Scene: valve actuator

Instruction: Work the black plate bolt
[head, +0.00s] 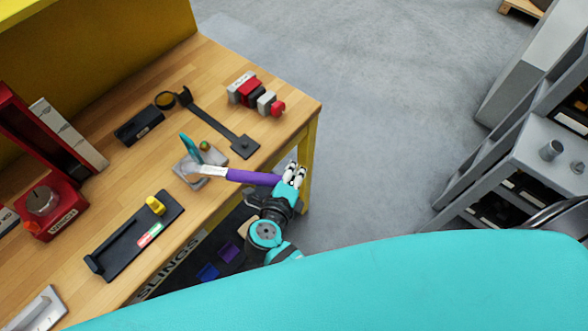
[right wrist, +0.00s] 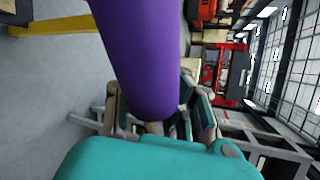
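A black plate (head: 125,250) with a yellow knob (head: 155,205) and a small green and red label lies on the wooden bench, left of my right arm; I take it to be the plate bolt. My right gripper (head: 292,176) is at the bench's front edge, well right of that plate. It is shut on the end of a purple handle (head: 253,178), which runs left to a grey metal part. In the right wrist view the purple handle (right wrist: 140,55) lies between the fingers, which hide part of its sides. My left gripper is not in view.
Around the handle are a grey mount with a teal piece (head: 190,148), a black lever (head: 215,125), a black block (head: 138,125) and a red and grey row of blocks (head: 255,95). A red knob box (head: 45,210) stands at left. A grey shelf (head: 535,155) is at right, with clear floor between.

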